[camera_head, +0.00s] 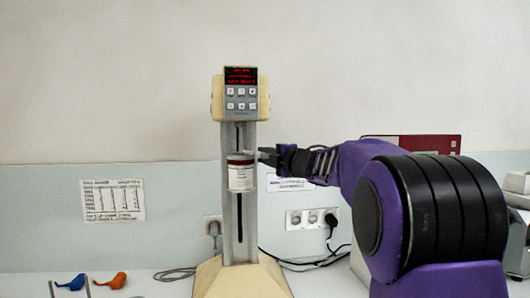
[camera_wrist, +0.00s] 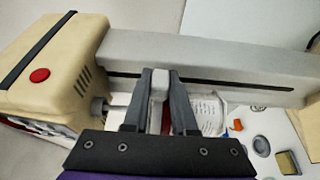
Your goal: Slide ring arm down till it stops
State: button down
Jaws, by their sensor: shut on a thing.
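The cream mill has a beige head with a red display (camera_head: 240,77), a grey column (camera_head: 240,205) with a long dark slot, and a beige base. The ring arm holds a white labelled jar (camera_head: 241,178) in front of the column, partway along the slot; the jar also shows in the wrist view (camera_wrist: 208,113) behind my fingers. My gripper (camera_head: 267,156) comes in from the right at the height of the jar's top. In the wrist view my gripper (camera_wrist: 157,98) is shut on a pale grey part of the ring arm (camera_wrist: 159,82). The rest of the ring is mostly hidden.
An orange bird-shaped thing (camera_head: 111,281) and a blue one (camera_head: 71,282) are on the bench at the left. Sockets (camera_head: 312,218) with plugs and cables are behind the mill. A dark red case (camera_head: 425,143) stands behind my arm. The slot below the jar looks clear.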

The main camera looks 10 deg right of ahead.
jog(key=shift+f, duration=0.75)
jog(key=shift+r, duration=0.1)
jog(key=c, duration=0.7)
grip_release()
jog(key=shift+s, duration=0.1)
